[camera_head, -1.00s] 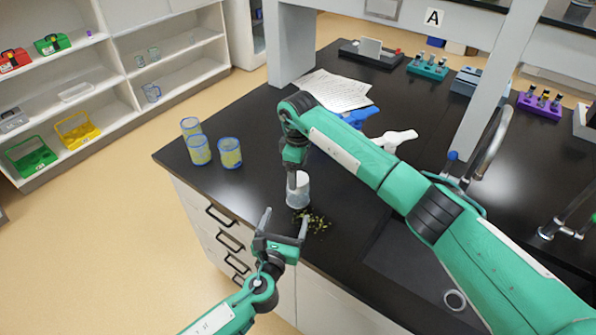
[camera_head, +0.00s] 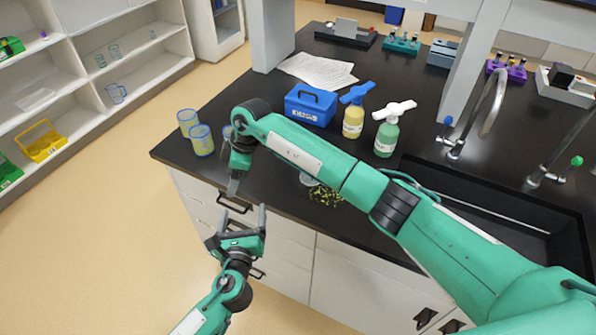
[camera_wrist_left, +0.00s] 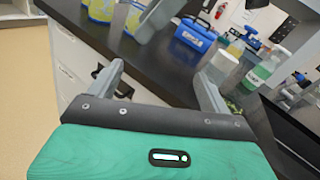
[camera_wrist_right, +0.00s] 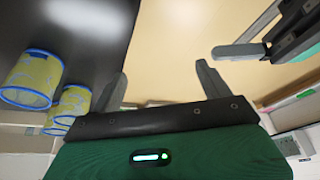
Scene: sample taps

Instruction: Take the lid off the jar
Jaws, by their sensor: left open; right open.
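The clear jar (camera_head: 309,180) is almost wholly hidden behind my right arm in the head view; only a small pale part shows beside spilled green-yellow bits (camera_head: 325,195). A pale shape behind a finger in the left wrist view (camera_wrist_left: 222,65) may be the jar. I cannot tell whether its lid is on. My right gripper (camera_head: 233,187) points down near the counter's front edge, left of the jar, its jaws empty in the right wrist view (camera_wrist_right: 163,80). My left gripper (camera_head: 236,219) is open and empty in front of the drawers, just below the right one.
Yellowish blue-rimmed beakers (camera_head: 201,140) stand at the counter's left corner. A blue box (camera_head: 311,105), a yellow pump bottle (camera_head: 353,122) and a green one (camera_head: 386,138) stand behind my right arm. Papers (camera_head: 318,71) lie further back. A sink (camera_head: 480,205) is at right.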

